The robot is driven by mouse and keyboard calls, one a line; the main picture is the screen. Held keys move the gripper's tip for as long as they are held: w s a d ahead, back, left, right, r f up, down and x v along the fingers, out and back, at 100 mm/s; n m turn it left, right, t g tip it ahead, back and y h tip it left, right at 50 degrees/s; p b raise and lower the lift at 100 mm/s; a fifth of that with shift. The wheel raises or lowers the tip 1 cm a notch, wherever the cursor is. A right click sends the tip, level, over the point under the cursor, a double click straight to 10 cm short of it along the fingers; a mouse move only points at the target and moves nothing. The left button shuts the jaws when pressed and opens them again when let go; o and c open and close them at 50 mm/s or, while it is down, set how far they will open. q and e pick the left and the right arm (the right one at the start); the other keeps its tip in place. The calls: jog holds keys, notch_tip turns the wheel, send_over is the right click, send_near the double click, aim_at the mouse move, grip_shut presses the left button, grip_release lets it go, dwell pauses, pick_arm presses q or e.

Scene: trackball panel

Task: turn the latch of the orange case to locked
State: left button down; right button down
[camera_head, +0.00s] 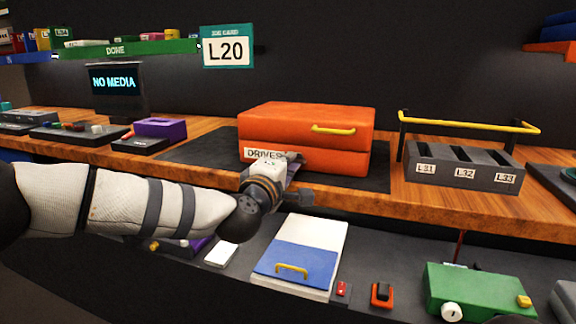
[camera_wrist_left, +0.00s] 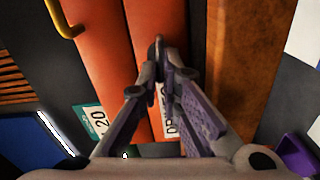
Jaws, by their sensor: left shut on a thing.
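The orange case (camera_head: 305,135) lies closed on a dark mat on the wooden shelf, with a yellow handle on its lid and a "DRIVERS" label on its front. My left gripper (camera_head: 292,163) is at the case's front face, beside the label. In the left wrist view, the orange case (camera_wrist_left: 100,60) fills the upper left, and my left gripper (camera_wrist_left: 163,65) has its fingertips close together on a small dark part, apparently the latch (camera_wrist_left: 157,43). The fingers hide most of it, so I cannot tell its angle. My right gripper is not in view.
A grey slotted holder (camera_head: 464,165) with a yellow rail (camera_head: 470,122) stands right of the case. A purple box (camera_head: 160,127) and a screen (camera_head: 114,85) stand to the left. A lower panel holds a blue-white box (camera_head: 300,255) and a green box (camera_head: 475,292).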

pick_arm(q)
jog(key=shift+f+n, duration=0.15)
jog(key=shift+n, duration=0.45)
jog(key=c, duration=1.8)
grip_release()
